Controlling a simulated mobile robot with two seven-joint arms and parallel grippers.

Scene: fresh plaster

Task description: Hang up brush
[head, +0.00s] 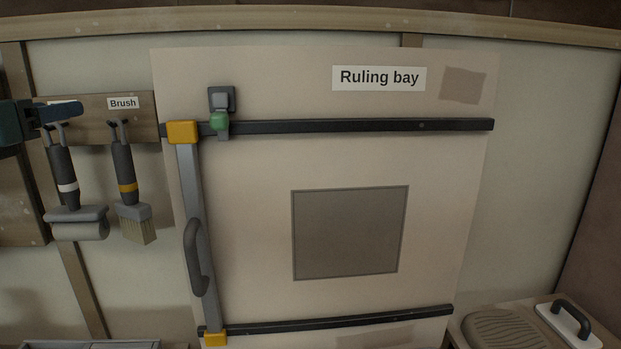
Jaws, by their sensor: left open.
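The brush (124,174) has a dark handle with a yellow band and pale bristles. It hangs upright, bristles down, from a two-pronged hook under the "Brush" label (123,103) on the wooden rack board (143,112). My left gripper (72,114) is at the far left, in front of the rack board and left of the brush, apart from it. It is open, and no object shows between its fingers. It covers part of the board and most of a second label. My right gripper is out of view.
A roller (66,180) with a white band hangs left of the brush, just below my left gripper. Right of the rack is the ruling bay panel (250,250) with dark rails and a sliding grey bar (190,190). A trowel (571,322) lies at lower right.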

